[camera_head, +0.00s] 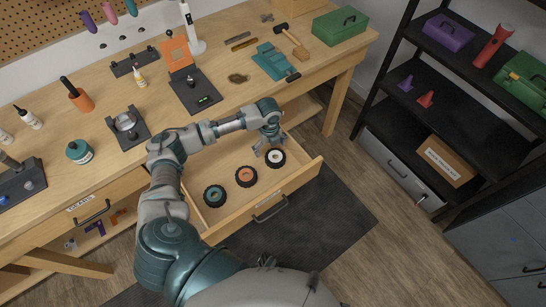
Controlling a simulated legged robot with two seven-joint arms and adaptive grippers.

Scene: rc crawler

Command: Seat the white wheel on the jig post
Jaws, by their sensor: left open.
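The white wheel (275,158), a black tyre with a white hub, lies in the open drawer (283,185) at its right end. My left gripper (267,149) is open just beside and above it, at its upper left in the picture. Whether the fingers touch the tyre is too small to tell. A dark base (200,97) with a short post (190,79) and an upright orange plate stands on the bench and looks like the jig; the post appears empty. My right gripper is not in view.
An orange-hub wheel (245,176) and a teal-hub wheel (214,195) lie left of the white one in the drawer. A ring fixture (126,122), bottles and tools stand on the workbench (165,133). A dark shelf unit (440,85) stands at right.

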